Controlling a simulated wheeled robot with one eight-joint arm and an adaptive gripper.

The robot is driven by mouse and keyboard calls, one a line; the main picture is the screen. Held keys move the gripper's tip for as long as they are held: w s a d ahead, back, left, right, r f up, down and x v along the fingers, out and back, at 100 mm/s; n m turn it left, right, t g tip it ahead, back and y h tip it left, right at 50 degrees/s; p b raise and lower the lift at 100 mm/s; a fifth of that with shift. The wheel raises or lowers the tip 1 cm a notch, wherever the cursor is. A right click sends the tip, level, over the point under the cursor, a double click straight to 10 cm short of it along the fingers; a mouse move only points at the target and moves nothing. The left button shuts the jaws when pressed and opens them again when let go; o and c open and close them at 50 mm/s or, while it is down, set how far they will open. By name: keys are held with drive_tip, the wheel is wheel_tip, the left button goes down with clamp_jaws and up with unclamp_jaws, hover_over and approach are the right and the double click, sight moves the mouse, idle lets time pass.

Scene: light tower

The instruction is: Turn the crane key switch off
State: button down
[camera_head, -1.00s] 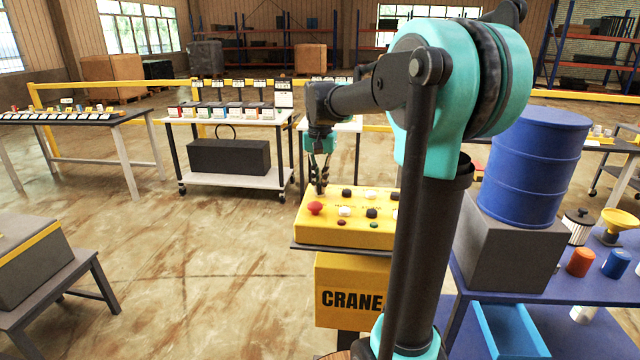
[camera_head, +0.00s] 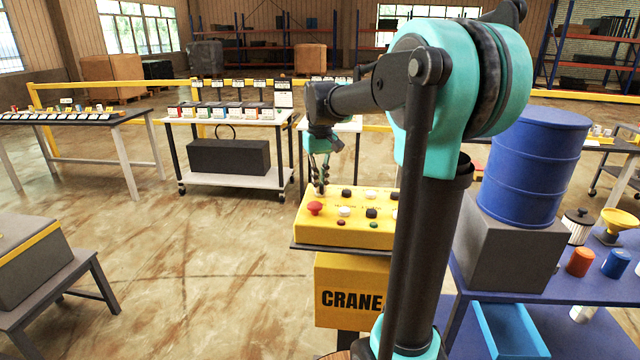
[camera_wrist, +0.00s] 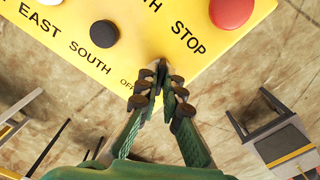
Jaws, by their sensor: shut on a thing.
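The yellow crane control box (camera_head: 345,229) stands on a pedestal marked CRANE, in front of me in the head view. Its corner fills the top of the wrist view (camera_wrist: 150,45), with the printed words EAST, SOUTH, STOP and OFF. My gripper (camera_wrist: 160,76) points at the far left corner of the box, beside the OFF label. Its fingertips are closed together on a small dark piece, the key switch (camera_wrist: 160,66), which they mostly hide. In the head view my gripper (camera_head: 321,188) reaches down to that corner. Which way the key points cannot be told.
A red stop button (camera_head: 314,208) and several black and white buttons are on the same box, close to my gripper. A blue drum (camera_head: 537,165) stands on the right, and a grey case (camera_head: 25,262) on a low table at the left. Open floor lies between.

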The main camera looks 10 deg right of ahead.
idle(0.4)
drive_tip(key=c, duration=1.7)
unclamp_jaws()
drive_tip(key=shift+r, duration=0.1)
wheel_tip(320, 180, up, 12)
drive_tip(key=shift+f, duration=0.1)
drive_tip(key=shift+s, duration=0.1)
